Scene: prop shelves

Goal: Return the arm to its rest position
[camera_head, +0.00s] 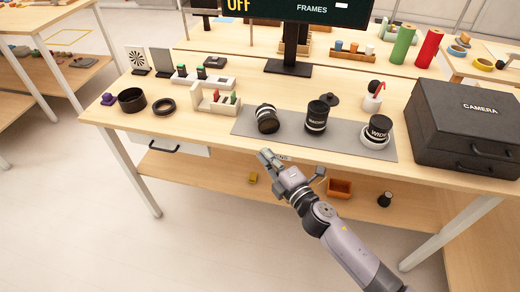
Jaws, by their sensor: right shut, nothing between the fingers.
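My right arm comes in from the bottom right, and its gripper (270,160) is in front of the table's front edge, below the grey mat. The right gripper is shut and empty. It appears apart from the lenses on the mat. My left gripper is not in view.
A grey mat (245,126) holds a tilted black lens (267,119), a lens marked MACRO (316,117) and a lens marked WIDE (378,131). A black CAMERA case (465,128) stands at the right. An orange bin (340,188) sits on the lower shelf. Floor is clear at the lower left.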

